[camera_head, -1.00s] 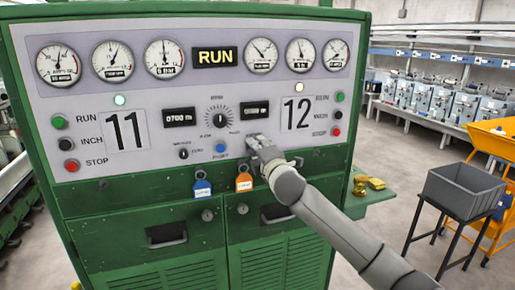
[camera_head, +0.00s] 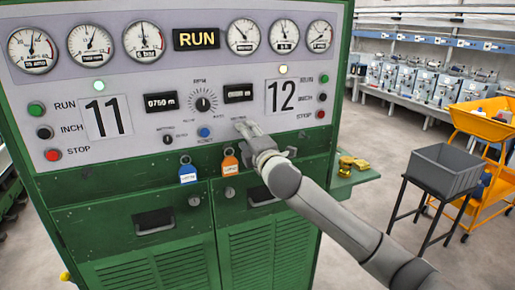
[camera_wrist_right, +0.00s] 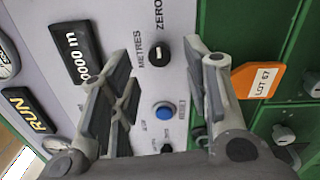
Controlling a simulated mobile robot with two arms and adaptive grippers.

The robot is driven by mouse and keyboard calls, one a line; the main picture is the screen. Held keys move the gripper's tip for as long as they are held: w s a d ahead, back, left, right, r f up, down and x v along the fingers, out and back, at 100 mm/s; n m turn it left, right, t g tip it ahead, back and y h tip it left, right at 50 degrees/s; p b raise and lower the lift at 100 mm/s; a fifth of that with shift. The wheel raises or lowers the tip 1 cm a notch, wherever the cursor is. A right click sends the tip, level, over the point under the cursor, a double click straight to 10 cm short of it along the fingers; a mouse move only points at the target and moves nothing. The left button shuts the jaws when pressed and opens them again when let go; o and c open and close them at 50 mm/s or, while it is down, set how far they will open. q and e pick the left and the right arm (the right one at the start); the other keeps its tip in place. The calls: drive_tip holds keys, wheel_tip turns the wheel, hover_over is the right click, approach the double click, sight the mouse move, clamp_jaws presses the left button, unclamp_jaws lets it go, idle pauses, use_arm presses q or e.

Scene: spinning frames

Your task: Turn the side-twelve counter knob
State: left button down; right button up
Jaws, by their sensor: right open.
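The side-twelve counter knob (camera_wrist_right: 160,52) is a small round black knob with a pale line, between the words METRES and ZERO in the right wrist view. My right gripper (camera_wrist_right: 157,56) is open, with one finger on each side of the knob in the picture. I see no finger touching it, and cannot judge the remaining distance. In the head view my right gripper (camera_head: 243,127) is at the panel below the side-twelve counter display (camera_head: 239,93) and covers the knob. That display reads 0000 m in the wrist view (camera_wrist_right: 76,52). My left gripper is not in view.
A blue button (camera_wrist_right: 165,112) and another black knob (camera_wrist_right: 167,147) sit close by. An orange tag (camera_wrist_right: 256,80) hangs beside one finger. Side eleven has a similar knob (camera_head: 167,139). A grey bin (camera_head: 446,168) on a stand is at the right.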

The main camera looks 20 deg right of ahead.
drive_tip(key=s, duration=0.7)
drive_tip(key=shift+s+f, duration=0.15)
drive_tip(key=shift+s, duration=0.2)
drive_tip(key=shift+d+f, duration=0.1)
